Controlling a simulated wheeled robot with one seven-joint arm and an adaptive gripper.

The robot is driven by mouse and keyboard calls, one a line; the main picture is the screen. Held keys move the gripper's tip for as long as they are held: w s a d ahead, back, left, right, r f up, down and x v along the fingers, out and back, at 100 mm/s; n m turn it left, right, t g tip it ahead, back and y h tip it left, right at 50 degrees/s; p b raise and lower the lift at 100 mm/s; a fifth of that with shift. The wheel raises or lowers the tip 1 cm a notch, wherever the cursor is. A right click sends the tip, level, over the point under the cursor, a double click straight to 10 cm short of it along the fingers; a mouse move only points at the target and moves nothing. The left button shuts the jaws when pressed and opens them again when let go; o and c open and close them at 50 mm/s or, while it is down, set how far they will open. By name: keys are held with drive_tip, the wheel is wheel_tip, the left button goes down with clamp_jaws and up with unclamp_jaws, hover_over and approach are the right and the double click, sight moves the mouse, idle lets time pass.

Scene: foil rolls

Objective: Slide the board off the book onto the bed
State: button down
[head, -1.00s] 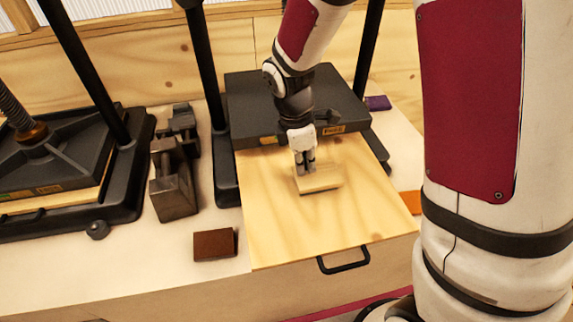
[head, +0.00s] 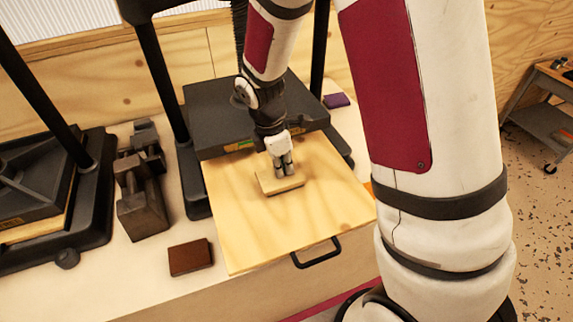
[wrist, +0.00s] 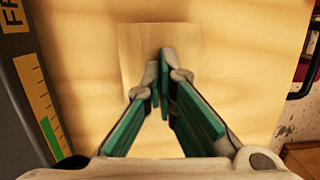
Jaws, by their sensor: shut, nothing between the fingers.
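A small pale wooden board (head: 284,187) lies flat on a larger light plywood bed (head: 245,225) with a black front handle. It also shows in the wrist view (wrist: 140,42) as a pale rectangle. My gripper (head: 285,172) points down at the board's upper face, with its fingers together and nothing between them. In the wrist view the green-padded fingers (wrist: 159,98) nearly meet over the board. I cannot tell whether the fingertips touch it. No book shows under the board; a brown book-like block (head: 190,257) lies on the bench left of the bed.
A dark press plate (head: 225,112) stands at the bed's back, between black posts. Grey metal blocks (head: 140,200) and another press (head: 75,215) stand at left. A purple block (head: 337,100) lies behind right. The bed's front is clear.

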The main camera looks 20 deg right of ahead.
drive_tip(key=a, duration=1.1)
drive_tip(key=shift+w+a+f, duration=0.1)
drive_tip(key=shift+f, duration=0.1)
